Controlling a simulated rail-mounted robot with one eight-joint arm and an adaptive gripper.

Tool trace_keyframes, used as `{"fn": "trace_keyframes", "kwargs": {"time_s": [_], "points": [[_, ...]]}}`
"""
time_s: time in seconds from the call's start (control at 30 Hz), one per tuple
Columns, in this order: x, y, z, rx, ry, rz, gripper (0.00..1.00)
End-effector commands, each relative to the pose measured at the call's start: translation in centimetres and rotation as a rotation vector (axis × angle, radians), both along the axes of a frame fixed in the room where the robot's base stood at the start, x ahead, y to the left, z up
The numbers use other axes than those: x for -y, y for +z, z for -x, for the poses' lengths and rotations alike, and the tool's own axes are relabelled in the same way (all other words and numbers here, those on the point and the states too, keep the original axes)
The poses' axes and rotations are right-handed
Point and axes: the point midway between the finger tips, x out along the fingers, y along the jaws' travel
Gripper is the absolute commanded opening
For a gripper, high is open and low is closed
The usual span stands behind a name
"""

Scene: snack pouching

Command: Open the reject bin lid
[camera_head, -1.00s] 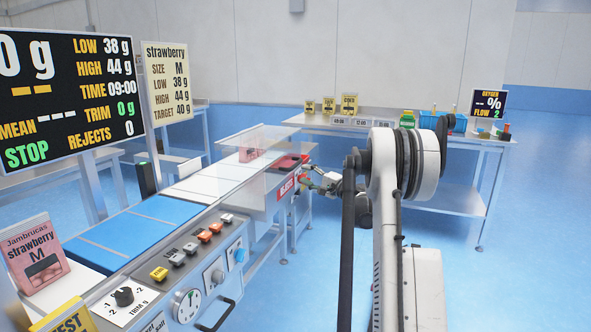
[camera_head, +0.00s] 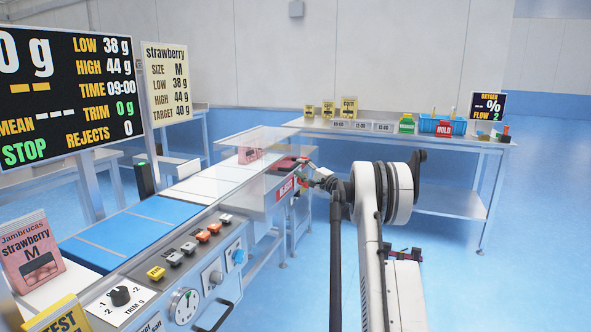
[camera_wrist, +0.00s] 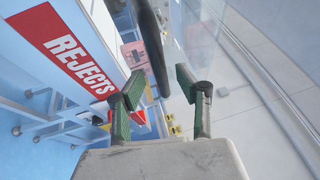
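The reject bin carries a red REJECTS label (camera_head: 286,188) on its front at the far end of the conveyor line. A dark red piece (camera_head: 287,163) lies on top there; I cannot tell for sure that it is the lid. The label also shows large at the upper left in the wrist view (camera_wrist: 70,55). My gripper (camera_head: 306,181) is close to the bin's right end. No contact with the bin can be made out.
Clear panels (camera_head: 235,158) stand over the line beside the bin. A back table (camera_head: 380,137) holds small yellow cards, a green item and a blue HOLD bin (camera_head: 442,126). The control panel (camera_head: 190,262) is in front. Floor to the right is free.

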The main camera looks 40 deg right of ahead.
Motion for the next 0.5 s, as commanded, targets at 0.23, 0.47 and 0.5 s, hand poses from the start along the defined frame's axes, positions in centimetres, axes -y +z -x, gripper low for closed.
{"fn": "trace_keyframes", "kwargs": {"time_s": [0.23,0.47,0.5], "points": [[-0.1,0.4,-2.7,0.0,0.0,0.0,0.33],[-0.2,0.6,-3.1,0.0,0.0,0.0,0.33],[-0.2,0.6,-3.1,0.0,0.0,0.0,0.33]]}}
